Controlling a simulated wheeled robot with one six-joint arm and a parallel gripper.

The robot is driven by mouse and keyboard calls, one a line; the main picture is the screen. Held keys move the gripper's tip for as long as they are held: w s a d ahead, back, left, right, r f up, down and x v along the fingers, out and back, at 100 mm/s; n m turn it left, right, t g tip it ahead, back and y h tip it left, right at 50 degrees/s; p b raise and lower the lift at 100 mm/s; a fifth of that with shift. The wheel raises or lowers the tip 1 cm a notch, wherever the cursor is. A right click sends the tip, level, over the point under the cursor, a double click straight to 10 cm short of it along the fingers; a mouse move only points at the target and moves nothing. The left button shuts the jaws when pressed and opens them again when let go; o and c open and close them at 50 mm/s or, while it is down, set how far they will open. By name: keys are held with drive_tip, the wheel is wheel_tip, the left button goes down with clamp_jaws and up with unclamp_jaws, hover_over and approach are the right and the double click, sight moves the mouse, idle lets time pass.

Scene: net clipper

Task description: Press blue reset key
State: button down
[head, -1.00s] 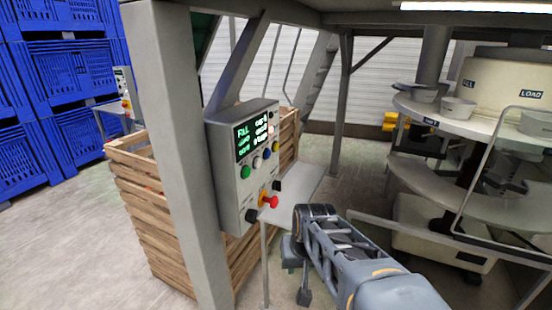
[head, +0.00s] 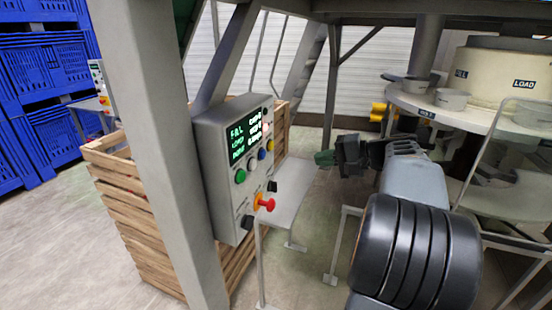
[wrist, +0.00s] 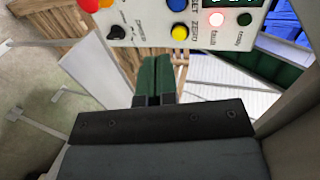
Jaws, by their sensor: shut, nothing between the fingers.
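The blue reset key (head: 262,154) is a small round button on the grey control box (head: 207,150), below its green-lit display. A yellow button (head: 270,146) sits beside it. In the wrist view the blue key (wrist: 178,5) is at the top edge, partly cut off, with the yellow button (wrist: 179,31) under it, marked ZERO. My gripper (head: 323,158) is right of the box in the head view, apart from it, its green fingers pointing towards it. In the wrist view the fingers of my gripper (wrist: 157,58) are together and empty, just below the yellow button.
A grey post (head: 150,130) and a wooden crate (head: 130,220) stand left. The round filling machine (head: 440,110) is right.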

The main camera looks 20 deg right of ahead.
sight(261, 160)
drive_tip(key=shift+w+a, duration=0.1)
drive_tip(key=shift+a, duration=0.1)
drive_tip(key=p+x, duration=0.1)
drive_tip(key=x, duration=0.3)
drive_tip(key=p+x, duration=0.1)
drive_tip(key=x, duration=0.4)
drive_tip(key=r+p+x, duration=0.1)
drive_tip(key=x, duration=0.3)
drive_tip(key=shift+w+a+f, duration=0.1)
drive_tip(key=shift+w+a, duration=0.2)
drive_tip(key=shift+w, duration=0.15)
drive_tip(key=shift+f, duration=0.1)
